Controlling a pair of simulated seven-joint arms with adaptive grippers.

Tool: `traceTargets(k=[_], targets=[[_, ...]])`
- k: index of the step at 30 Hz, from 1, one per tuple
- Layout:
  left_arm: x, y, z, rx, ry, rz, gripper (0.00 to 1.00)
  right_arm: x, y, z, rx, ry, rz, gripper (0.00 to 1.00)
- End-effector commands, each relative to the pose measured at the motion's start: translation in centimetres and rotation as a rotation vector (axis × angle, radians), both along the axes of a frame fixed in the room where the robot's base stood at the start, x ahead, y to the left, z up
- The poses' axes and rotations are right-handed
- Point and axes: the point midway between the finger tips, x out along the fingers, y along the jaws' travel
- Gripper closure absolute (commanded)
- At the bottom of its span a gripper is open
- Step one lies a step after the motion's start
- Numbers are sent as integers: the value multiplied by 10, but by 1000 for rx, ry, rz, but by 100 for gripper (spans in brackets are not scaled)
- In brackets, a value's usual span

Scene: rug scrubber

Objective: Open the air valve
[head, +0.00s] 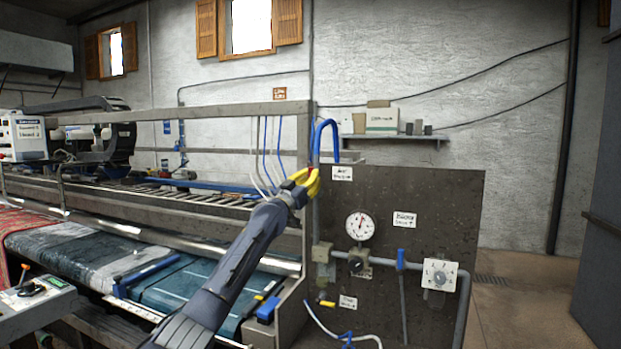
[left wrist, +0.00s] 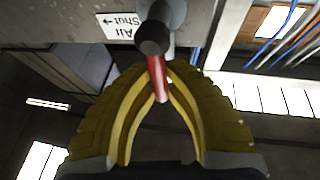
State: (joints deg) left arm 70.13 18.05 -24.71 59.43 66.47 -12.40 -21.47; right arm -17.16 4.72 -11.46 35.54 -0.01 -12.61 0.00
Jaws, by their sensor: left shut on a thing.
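The air valve's red lever (left wrist: 158,80) points down from a dark round knob in the left wrist view, between my yellow fingers. A white label (left wrist: 120,26) reading "Air Shut" sits beside it; the label also shows in the head view (head: 342,173) at the top left of the dark panel. My left gripper (head: 310,182) is at the panel's upper left edge, its yellow fingers shut around the lever's end (left wrist: 158,95). In the head view the fingers mostly hide the lever. My right gripper is out of view.
The dark panel (head: 450,205) carries a round gauge (head: 360,226), a white dial box (head: 439,274), pipes and other labels. A blue hose (head: 328,127) loops above the valve. The rug machine with its conveyor (head: 75,250) lies left. Bare floor shows right of the panel.

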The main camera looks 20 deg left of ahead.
Motion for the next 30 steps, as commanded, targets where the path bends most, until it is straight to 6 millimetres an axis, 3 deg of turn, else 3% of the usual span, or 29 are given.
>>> traceTargets(k=[1, 2, 3, 8, 20, 30], targets=[[0, 2, 2, -3, -3, 2, 100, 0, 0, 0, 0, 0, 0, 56], [0, 2, 2, -2, -4, 2, 85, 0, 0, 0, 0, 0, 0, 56], [0, 2, 2, -2, -4, 2, 81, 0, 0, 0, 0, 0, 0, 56], [0, 1, 1, -1, -2, 1, 63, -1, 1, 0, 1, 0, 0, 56], [-5, 1, -2, 0, -1, -2, 63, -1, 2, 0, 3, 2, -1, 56], [-41, 13, -19, 1, -1, -1, 63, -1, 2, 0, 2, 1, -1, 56]])
